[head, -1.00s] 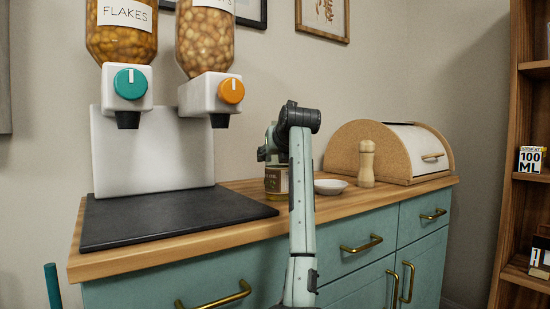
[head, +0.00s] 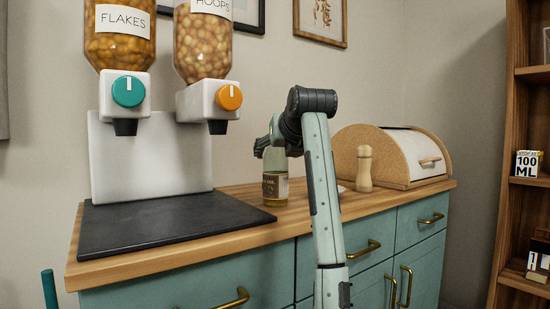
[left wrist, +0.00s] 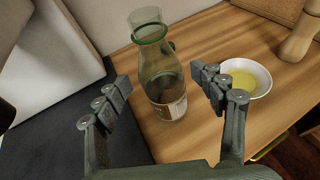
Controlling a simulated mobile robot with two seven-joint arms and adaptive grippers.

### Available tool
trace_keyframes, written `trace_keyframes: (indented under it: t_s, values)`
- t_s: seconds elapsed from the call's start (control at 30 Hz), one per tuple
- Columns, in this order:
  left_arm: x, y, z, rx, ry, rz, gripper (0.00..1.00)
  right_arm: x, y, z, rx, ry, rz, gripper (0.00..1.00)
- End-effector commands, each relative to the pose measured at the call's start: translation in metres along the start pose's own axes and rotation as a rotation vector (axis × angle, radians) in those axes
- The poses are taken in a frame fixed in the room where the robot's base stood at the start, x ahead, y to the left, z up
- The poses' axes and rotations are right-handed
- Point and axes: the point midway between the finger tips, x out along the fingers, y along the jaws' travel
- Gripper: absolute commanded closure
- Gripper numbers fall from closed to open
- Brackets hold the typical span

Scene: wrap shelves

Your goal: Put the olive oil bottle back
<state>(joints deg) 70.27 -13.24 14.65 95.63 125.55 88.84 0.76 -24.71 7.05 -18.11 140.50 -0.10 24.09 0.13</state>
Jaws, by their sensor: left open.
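The olive oil bottle (head: 276,188) is green glass with a paper label. It stands upright on the wooden counter, beside the dark mat, its upper part hidden by my left gripper (head: 268,146) in the head view. In the left wrist view the bottle (left wrist: 164,92) shows with its round rim open at the top. My left gripper (left wrist: 162,88) is open, with one finger to each side of the bottle in that view. I see no clear contact with the glass. My right gripper is not in view.
A white dish with yellow oil (left wrist: 244,77) is just right of the bottle. A wooden mill (head: 364,168) and bread box (head: 395,158) stand further right. A wooden shelf (head: 515,140) is far right.

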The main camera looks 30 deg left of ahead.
Motion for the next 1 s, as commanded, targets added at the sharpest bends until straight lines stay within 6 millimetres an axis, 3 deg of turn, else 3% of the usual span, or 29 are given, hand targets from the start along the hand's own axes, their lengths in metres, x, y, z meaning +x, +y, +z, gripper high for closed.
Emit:
trace_keyframes:
  t_s: [0.1, 0.3, 1.0]
  values:
    - [-0.021, -0.001, 0.001, -0.001, -0.001, -0.004, 0.31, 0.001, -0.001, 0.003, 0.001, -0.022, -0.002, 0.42]
    - [-0.037, -0.001, 0.000, 0.001, 0.000, -0.001, 0.31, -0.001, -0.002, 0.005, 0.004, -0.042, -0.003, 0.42]
    - [-0.038, 0.000, 0.000, 0.001, 0.000, 0.000, 0.31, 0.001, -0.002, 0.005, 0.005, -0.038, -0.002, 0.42]
